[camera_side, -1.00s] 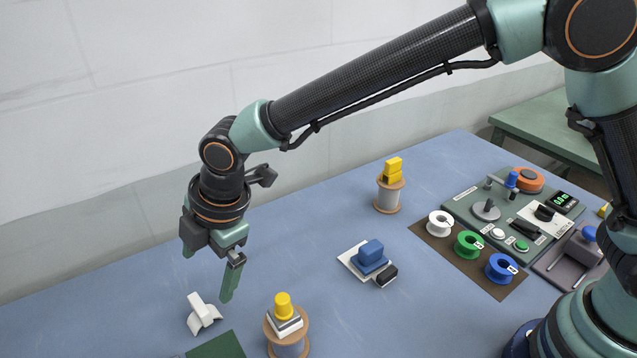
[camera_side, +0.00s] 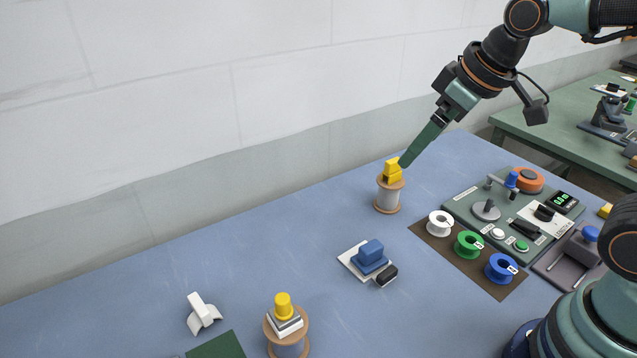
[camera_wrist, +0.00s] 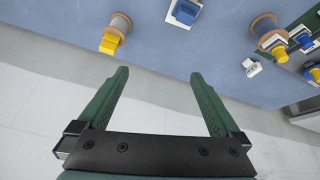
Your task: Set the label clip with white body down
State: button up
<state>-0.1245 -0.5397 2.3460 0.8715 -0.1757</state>
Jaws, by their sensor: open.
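The label clip with white body (camera_side: 202,313) rests on the blue table at the left front, apart from other things. In the wrist view a small white piece (camera_wrist: 251,67), which looks like the same clip, sits right of the fingers. My gripper (camera_side: 404,162) is well away to the right and higher, its fingers overlapping the yellow clip (camera_side: 393,169) on the rear spool in the side view. In the wrist view my gripper (camera_wrist: 158,76) has its green fingers spread with nothing between them; the yellow clip (camera_wrist: 109,43) lies beyond the left finger.
The rear spool (camera_side: 388,195) stands upright. A front spool (camera_side: 289,337) bears white and yellow pieces. A blue block on a white plate (camera_side: 352,263) lies mid-table. White, green and blue spools sit on a brown mat (camera_side: 495,277) beside a control panel (camera_side: 458,208). Left of centre is clear table.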

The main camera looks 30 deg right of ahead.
jog(key=s+d+m, duration=0.1)
jog(key=d, duration=0.1)
jog(key=s+d+f+m, duration=0.1)
jog(key=s+d+m, duration=0.1)
jog(key=shift+s+h, duration=0.3)
dwell(1.1)
